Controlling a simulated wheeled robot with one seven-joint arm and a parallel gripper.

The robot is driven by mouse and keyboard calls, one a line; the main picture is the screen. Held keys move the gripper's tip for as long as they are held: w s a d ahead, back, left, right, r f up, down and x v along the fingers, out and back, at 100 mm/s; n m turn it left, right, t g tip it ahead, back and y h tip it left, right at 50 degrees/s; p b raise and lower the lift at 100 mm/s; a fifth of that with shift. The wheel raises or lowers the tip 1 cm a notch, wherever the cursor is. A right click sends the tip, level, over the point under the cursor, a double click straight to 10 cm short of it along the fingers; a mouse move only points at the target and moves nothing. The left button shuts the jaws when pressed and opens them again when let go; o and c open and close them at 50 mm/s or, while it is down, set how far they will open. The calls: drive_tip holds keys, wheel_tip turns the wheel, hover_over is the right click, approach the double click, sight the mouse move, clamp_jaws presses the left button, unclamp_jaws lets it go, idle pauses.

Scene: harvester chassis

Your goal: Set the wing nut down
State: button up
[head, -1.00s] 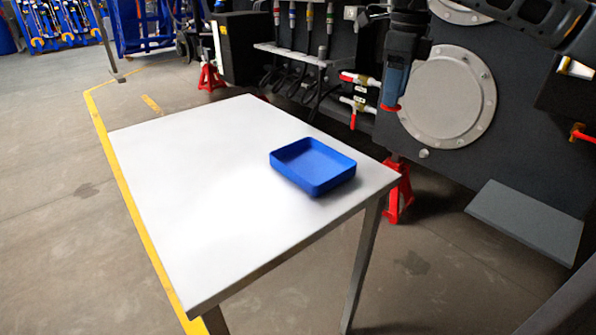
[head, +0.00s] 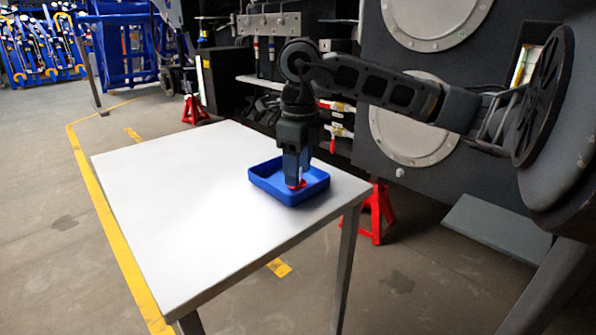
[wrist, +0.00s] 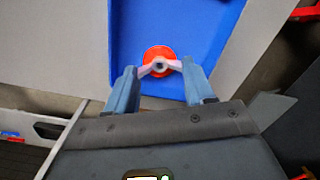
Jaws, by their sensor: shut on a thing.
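The wing nut (wrist: 158,54) shows as a red-orange round piece with a grey centre, between my fingertips in the wrist view; it is a small red spot in the head view (head: 297,185). My gripper (wrist: 160,72) is shut on it. In the head view my gripper (head: 297,178) points straight down into the blue tray (head: 272,187), with the fingertips inside its walls. The tray's blue floor (wrist: 128,30) lies behind the nut in the wrist view. I cannot tell whether the nut touches the floor.
The tray stands on a white table (head: 190,210), near its right corner. The rest of the tabletop is bare. Behind the table is a dark machine panel (head: 490,90) with round covers. A red stand (head: 377,215) is beyond the table's right edge.

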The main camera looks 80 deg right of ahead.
drive_tip(key=shift+f, duration=0.25)
drive_tip(key=shift+f, duration=0.2)
drive_tip(key=o, duration=1.3)
drive_tip(key=shift+r, duration=0.1)
drive_tip(key=shift+r, duration=0.1)
wheel_tip(320, 180, up, 12)
drive_tip(key=shift+s+p, duration=0.15)
drive_tip(key=shift+p, duration=1.05)
